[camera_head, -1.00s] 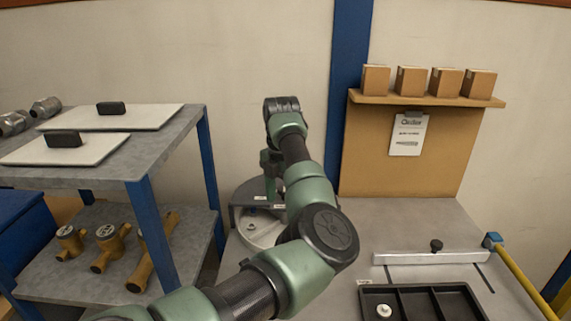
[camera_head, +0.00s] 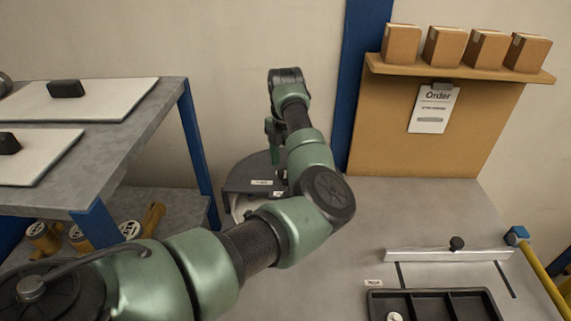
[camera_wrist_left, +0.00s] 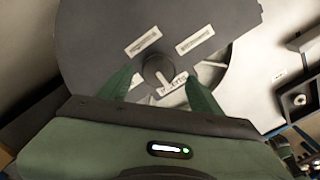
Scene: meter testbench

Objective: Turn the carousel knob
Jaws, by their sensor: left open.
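The carousel (camera_head: 240,184) is a round dark-topped unit on the bench, partly hidden behind my left arm. In the left wrist view its dark grey cover (camera_wrist_left: 92,45) carries pale labels, with lighter sections showing past its edge. The carousel knob (camera_wrist_left: 157,70) is a small dark round part near the middle of that cover. My left gripper (camera_wrist_left: 160,88) is open, its two green fingers on either side of the knob in that view. I cannot tell whether they touch it. In the head view the left gripper (camera_head: 273,142) points down over the carousel. My right gripper is not in view.
A grey shelf unit (camera_head: 150,125) with white plates and brass meters stands left of the carousel. On the bench to the right are a black divided tray (camera_head: 420,293) and a metal bar (camera_head: 430,255) with a black knob. Bare bench (camera_head: 400,210) lies between.

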